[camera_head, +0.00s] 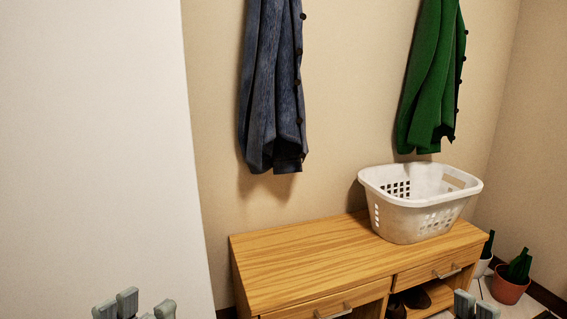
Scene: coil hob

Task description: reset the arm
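Only the grey-green tips of my two grippers show, at the bottom edge of the head view. My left gripper (143,307) is at the lower left, in front of the white panel. Several of its finger parts stick up, and the rest is cut off by the frame. My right gripper (475,306) is at the lower right, in front of the bench's right end. Two of its finger parts show close together. No object shows at either gripper's tips. The arms themselves are out of view.
A wooden bench (300,262) with drawers stands against the wall, bearing a white laundry basket (415,215). Dark shoes (417,298) sit in its lower shelf. A blue garment (272,90) and a green one (432,80) hang above. A potted plant (510,290) stands right. A white panel (95,150) fills the left.

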